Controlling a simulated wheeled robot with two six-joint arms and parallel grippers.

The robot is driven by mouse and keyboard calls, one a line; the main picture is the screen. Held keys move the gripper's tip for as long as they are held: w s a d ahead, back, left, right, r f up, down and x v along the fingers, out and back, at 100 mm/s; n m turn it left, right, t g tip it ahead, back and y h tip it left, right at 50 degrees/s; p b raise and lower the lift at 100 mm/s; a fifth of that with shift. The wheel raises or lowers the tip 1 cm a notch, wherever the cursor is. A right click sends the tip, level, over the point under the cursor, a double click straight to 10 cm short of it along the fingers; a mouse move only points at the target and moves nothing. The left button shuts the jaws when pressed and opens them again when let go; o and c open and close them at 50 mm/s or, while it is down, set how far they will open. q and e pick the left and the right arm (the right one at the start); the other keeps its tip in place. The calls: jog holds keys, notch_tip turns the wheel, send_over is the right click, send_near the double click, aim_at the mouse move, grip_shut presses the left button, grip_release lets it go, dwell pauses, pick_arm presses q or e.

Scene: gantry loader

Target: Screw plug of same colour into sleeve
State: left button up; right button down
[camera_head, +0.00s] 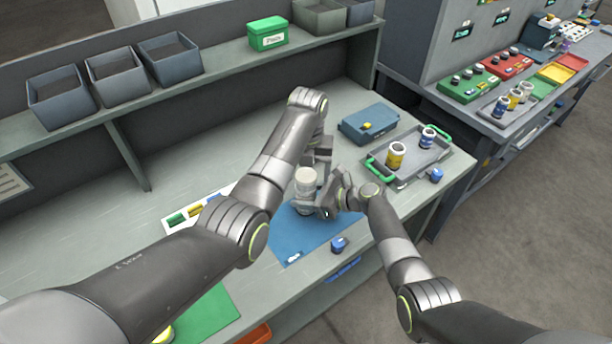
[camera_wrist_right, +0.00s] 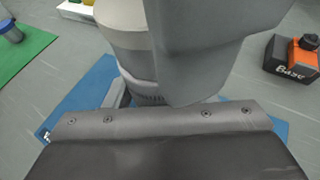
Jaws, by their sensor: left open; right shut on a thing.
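A pale white-grey cylinder, seemingly a sleeve (camera_head: 306,182), stands upright over the blue mat (camera_head: 300,236). My right gripper (camera_head: 328,203) is shut on it from the right; in the right wrist view the cylinder (camera_wrist_right: 124,40) is partly hidden by a grey finger. My left gripper (camera_head: 316,160) is open just behind the cylinder, its fingers partly hidden. A blue plug (camera_head: 339,244) lies at the mat's front right edge, and another blue piece (camera_head: 436,175) lies right of the tray. A yellow sleeve (camera_head: 396,155) and a blue sleeve (camera_head: 428,138) stand on the tray.
The grey tray (camera_head: 410,168) has green handles. A blue box (camera_head: 369,124) with a yellow piece stands behind it. A green mat (camera_head: 208,312) lies front left. A colour-marked card (camera_head: 190,213) lies left. An orange-black "Base" box shows in the wrist view (camera_wrist_right: 291,62).

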jog(key=shift+d, duration=0.1)
pick_arm(q)
notch_tip(320, 180, up, 9)
jog(key=shift+a+r, duration=0.15)
jog(key=shift+a, duration=0.2)
jog(key=shift+w, duration=0.1)
pick_arm(e)
jog(key=c, duration=0.5)
grip_release()
jog(key=shift+s+d+r, duration=0.15)
jog(key=shift+d+r, duration=0.05)
jog(key=shift+d, duration=0.3)
pick_arm(q)
jog(key=shift+f+b, duration=0.4)
pick_arm(e)
jog(key=shift+v, duration=8.15)
